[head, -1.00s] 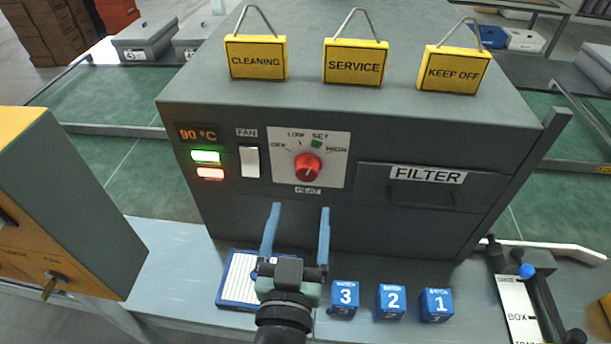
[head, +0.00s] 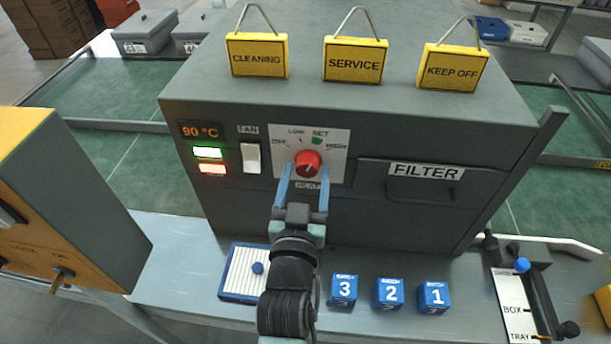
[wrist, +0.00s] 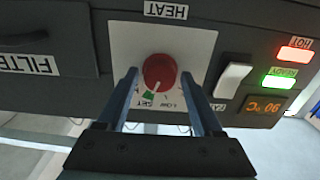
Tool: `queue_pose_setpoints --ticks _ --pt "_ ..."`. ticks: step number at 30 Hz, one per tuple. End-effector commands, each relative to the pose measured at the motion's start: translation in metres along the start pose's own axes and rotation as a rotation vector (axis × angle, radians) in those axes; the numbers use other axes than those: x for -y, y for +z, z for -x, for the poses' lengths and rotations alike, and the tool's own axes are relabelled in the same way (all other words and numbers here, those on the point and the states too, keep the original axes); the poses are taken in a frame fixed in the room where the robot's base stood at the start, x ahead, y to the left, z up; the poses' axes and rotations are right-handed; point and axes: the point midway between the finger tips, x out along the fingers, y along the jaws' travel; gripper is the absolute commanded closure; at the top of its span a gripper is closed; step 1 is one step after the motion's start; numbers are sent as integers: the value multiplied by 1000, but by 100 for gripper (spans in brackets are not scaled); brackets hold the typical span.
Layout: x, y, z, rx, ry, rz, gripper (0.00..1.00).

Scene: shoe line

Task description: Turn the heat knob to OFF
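The red heat knob (head: 308,163) sits on a white dial plate (head: 337,140) marked OFF, LOW, SET and HIGH. Its white pointer line points up toward the green SET mark. In the wrist view, which is upside down, the knob (wrist: 159,72) shows between my fingertips, its pointer near the green mark. My gripper (head: 305,172) is open, with its blue fingers reaching up to the knob's lower side. The fingers are apart on either side of the knob; I cannot tell whether they touch it.
The display (head: 200,131) reads 90 °C, above lit green and red lamps. A white FAN switch (head: 251,158) is left of the dial. The FILTER drawer (head: 410,183) is at right. Blue batch cubes (head: 389,293) and a blue-edged tray (head: 231,272) stand on the bench below.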

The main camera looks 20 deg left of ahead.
Motion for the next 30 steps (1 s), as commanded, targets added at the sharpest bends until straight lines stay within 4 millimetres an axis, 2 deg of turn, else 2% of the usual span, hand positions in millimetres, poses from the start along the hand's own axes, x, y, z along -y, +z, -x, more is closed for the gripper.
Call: queue_pose_setpoints --ticks 1,9,11,20,30 --pt "0 0 0 0 0 0 43" --pt "0 0 0 0 0 0 92" --pt "0 0 0 0 0 0 100" --pt "0 -1 0 0 1 33 100" --pt "-1 -2 0 2 1 245 100"
